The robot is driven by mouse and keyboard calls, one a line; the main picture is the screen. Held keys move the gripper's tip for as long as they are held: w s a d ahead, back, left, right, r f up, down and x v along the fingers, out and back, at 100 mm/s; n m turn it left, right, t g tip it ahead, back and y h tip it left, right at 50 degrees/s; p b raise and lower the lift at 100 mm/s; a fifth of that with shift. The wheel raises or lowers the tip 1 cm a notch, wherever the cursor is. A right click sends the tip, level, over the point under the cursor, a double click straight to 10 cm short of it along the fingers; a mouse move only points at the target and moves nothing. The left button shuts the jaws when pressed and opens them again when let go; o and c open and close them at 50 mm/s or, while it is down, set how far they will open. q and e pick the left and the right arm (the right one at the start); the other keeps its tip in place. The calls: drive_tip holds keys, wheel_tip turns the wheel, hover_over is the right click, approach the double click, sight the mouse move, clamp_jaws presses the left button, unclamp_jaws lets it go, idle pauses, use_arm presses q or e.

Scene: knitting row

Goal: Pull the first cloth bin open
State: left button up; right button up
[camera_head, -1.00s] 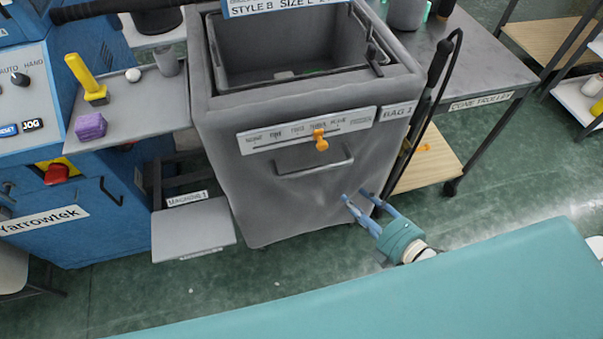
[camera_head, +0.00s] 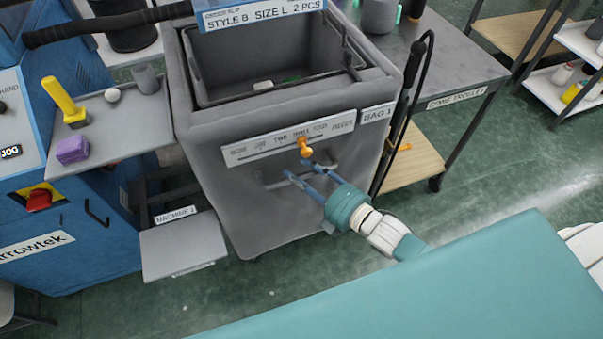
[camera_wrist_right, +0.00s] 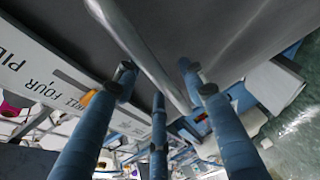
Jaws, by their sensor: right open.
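The grey cloth bin (camera_head: 215,145) labelled BAG 1 stands in the middle of the head view, its top open. Its front bar handle (camera_head: 325,172) sits below a label strip with an orange knob (camera_head: 304,147). My right gripper (camera_head: 298,169) is open at the handle, its blue fingers partly covering it. In the right wrist view the handle (camera_wrist_right: 150,55) runs diagonally between the spread fingertips (camera_wrist_right: 158,75); I cannot tell whether any finger touches it. My left gripper is not in view.
A side shelf (camera_head: 115,125) with a yellow-handled tool and a purple block is at left, beside the blue machine (camera_head: 75,245). A low grey step (camera_head: 180,248) stands left of the bin. The cone trolley (camera_head: 470,70) is at right. Green floor is clear in front.

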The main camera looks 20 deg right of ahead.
drive_tip(key=shift+w, duration=0.1)
clamp_jaws()
